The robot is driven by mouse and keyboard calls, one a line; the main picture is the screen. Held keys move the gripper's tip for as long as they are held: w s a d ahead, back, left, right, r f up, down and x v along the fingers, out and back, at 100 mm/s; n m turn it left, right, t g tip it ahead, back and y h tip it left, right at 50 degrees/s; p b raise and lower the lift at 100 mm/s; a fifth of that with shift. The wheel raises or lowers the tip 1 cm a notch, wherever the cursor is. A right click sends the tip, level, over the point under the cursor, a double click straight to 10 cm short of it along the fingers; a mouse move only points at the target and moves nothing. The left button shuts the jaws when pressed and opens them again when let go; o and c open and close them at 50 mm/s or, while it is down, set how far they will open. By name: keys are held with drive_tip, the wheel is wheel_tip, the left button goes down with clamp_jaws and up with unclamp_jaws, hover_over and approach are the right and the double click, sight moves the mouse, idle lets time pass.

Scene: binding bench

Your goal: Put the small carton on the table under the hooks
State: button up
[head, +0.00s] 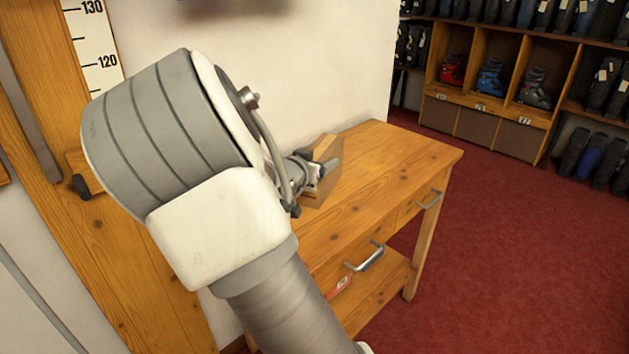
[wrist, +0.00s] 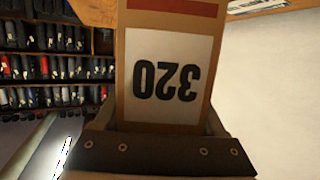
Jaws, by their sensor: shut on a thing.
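My gripper (head: 318,170) is shut on the small carton (head: 318,194), a brown box partly covered by the gripper and arm in the head view. In the wrist view the carton (wrist: 168,78) fills the middle between the jaws, with a white label reading 320 upside down and a red band. The wooden table (head: 410,156) stands against the white wall. The carton appears over its far left part; I cannot tell whether it touches the top. No hooks can be made out clearly above the table.
The table has drawers with metal handles (head: 370,258), and its right top is bare. A wooden post with a height scale (head: 95,50) stands left. Shelves of boots (head: 490,75) line the back right. Red carpet (head: 500,260) is open on the right.

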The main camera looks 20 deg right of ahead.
drive_tip(key=shift+w+a+f, duration=0.3)
drive_tip(key=shift+a+f, duration=0.1)
drive_tip(key=shift+a, duration=0.2)
drive_tip(key=shift+f+b, duration=1.2)
drive_tip(key=shift+f, duration=0.8)
drive_tip(key=shift+f, duration=0.2)
drive_tip(key=o, duration=1.6)
drive_tip(key=shift+c, duration=0.2)
drive_tip(key=shift+r, duration=0.15)
